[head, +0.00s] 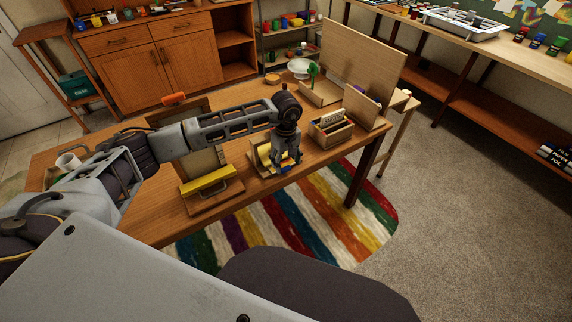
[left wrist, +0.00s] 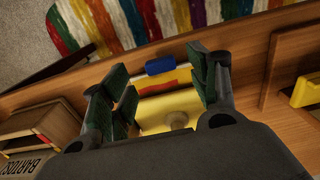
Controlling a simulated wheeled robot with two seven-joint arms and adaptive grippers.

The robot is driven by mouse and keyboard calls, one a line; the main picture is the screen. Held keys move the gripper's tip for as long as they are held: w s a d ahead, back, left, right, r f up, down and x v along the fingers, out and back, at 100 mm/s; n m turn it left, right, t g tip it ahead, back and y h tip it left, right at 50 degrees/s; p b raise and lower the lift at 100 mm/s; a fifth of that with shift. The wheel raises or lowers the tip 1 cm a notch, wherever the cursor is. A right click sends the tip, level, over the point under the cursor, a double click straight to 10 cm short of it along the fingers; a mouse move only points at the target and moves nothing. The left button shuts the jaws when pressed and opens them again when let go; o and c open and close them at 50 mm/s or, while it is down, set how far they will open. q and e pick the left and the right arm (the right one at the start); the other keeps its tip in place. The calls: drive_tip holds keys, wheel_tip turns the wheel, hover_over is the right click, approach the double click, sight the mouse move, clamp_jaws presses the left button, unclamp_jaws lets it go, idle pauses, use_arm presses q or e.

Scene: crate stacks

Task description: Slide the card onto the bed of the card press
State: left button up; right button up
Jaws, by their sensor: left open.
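My left gripper (head: 286,162) is open over a small wooden-framed device near the table's front edge. The device has a yellow surface (head: 264,157) and a blue handle (head: 284,169). In the left wrist view the open fingers (left wrist: 162,82) stand either side of it, with the blue handle (left wrist: 160,66), a red strip, the yellow surface (left wrist: 165,108) and a pale round knob between them. Nothing is held. Left of it, a wooden board carries a yellow bar (head: 207,181) and a wire handle. I cannot tell the card apart for certain. My right gripper is out of view.
A wooden box of upright cards (head: 331,136) stands right of my gripper. A tall board (head: 361,58) and a tray with a green object (head: 313,70) are behind it. The table's front edge is close.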

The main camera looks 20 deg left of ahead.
use_arm(q)
wheel_tip(320, 180, up, 9)
drive_tip(key=shift+r, duration=0.2)
idle(0.3)
idle(0.4)
